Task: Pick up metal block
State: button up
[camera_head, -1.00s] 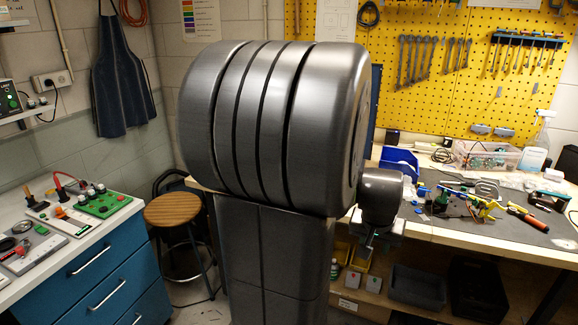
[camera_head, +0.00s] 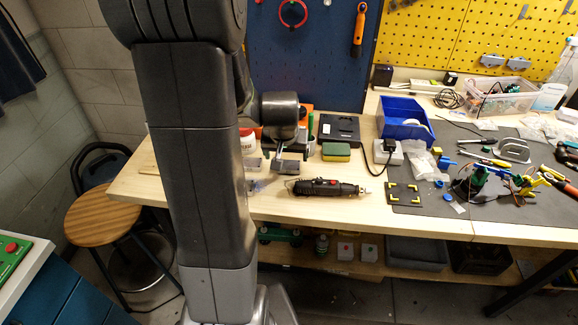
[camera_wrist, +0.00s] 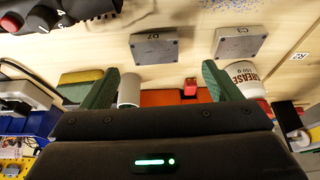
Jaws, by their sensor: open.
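Two grey metal blocks lie flat on the wooden bench top. One block (camera_wrist: 154,48), with a dark marking, is left of centre in the wrist view; the head view also shows it, right of my arm (camera_head: 287,165). The other block (camera_wrist: 240,42) lies to its right in the wrist view; in the head view, it is beside my arm column (camera_head: 253,163). My gripper (camera_wrist: 158,78) is open, with green fingers spread and nothing between them. In the wrist view, the marked block lies beyond the fingertips, apart from them. In the head view, my arm hides much of the gripper.
A black rotary tool (camera_head: 326,188) lies near the bench's front edge. A green-and-yellow sponge (camera_head: 336,152) lies to the blocks' right. A white grease tub (camera_wrist: 245,77) stands close to the right finger. A blue bin (camera_head: 404,120) and a cluttered dark mat are further right.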

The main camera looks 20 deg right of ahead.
aim_at(289, 165)
jog(key=shift+w+f, duration=0.1)
jog(key=shift+d+f, duration=0.1)
jog(key=shift+f, duration=0.2)
jog(key=f, duration=0.1)
jog(key=f+p, duration=0.1)
jog(key=f, duration=0.1)
jog(key=shift+w+d, duration=0.1)
jog(key=shift+d, duration=0.3)
jog(key=shift+w+d+f, duration=0.15)
jog(key=shift+w+f, duration=0.1)
jog(key=shift+f, duration=0.3)
jog(key=c, duration=1.1)
jog(key=shift+r, duration=0.1)
jog(key=shift+c, duration=0.2)
